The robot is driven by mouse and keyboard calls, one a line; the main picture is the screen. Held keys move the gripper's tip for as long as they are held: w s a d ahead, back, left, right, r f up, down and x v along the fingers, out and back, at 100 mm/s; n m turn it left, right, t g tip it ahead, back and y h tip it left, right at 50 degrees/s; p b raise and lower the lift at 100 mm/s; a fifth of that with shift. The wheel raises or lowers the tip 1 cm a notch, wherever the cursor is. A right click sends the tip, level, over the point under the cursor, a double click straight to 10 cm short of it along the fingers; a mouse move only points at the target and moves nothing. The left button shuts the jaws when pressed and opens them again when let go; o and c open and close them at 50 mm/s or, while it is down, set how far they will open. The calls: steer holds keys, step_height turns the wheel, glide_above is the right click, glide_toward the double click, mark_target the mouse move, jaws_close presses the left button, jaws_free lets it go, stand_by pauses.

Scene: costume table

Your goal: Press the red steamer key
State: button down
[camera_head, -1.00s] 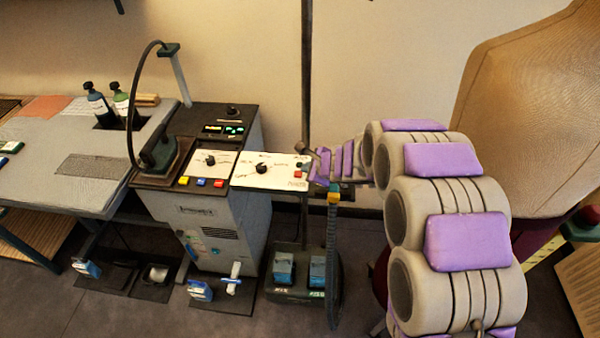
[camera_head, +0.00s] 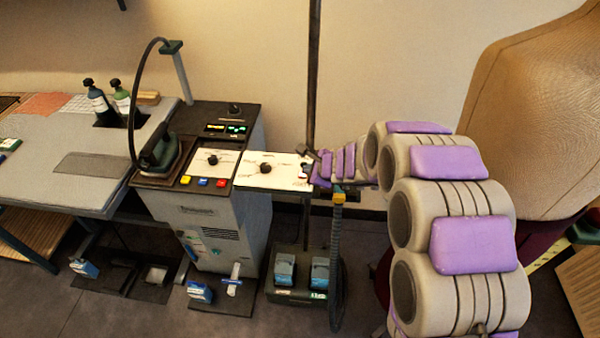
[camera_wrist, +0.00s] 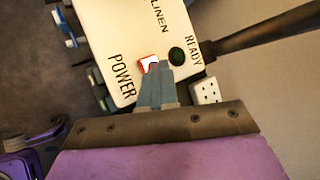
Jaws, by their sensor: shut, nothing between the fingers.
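The red steamer key (camera_wrist: 148,61), with a white patch on its face, sits on the cream steamer panel (camera_wrist: 112,32) beside the word POWER in the wrist view. My gripper (camera_wrist: 157,68) is shut and empty. Its tips overlap the lower edge of the key in that view; I cannot tell whether they touch it. In the head view my gripper (camera_head: 313,168) is at the right end of the steamer panel (camera_head: 250,171) and largely hides the key there.
A black READY lamp (camera_wrist: 177,55) is close beside the tips. Left of the steamer panel, the ironing station has another red key (camera_head: 222,183), with yellow and blue keys beside it. The steamer's pole (camera_head: 313,70) rises behind my gripper. A dress form (camera_head: 540,110) stands right.

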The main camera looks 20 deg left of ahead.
mark_target(306, 177)
steer(key=shift+d+r, duration=0.1)
steer(key=shift+r, duration=0.1)
steer(key=shift+r+p, duration=0.4)
steer(key=shift+p, duration=0.05)
steer(key=shift+a+r+p, duration=0.3)
steer(key=shift+a, duration=0.55)
steer(key=shift+s+d+r+p, duration=0.1)
steer(key=shift+d+r+p, duration=0.05)
steer(key=shift+r+p, duration=0.5)
steer(key=shift+d+r+p, duration=0.15)
steer(key=shift+r+p, duration=0.4)
steer(key=shift+r, duration=0.15)
step_height(306, 177, up, 3)
steer(key=p, duration=0.3)
steer(key=shift+a+r, duration=0.1)
steer(key=shift+r, duration=0.05)
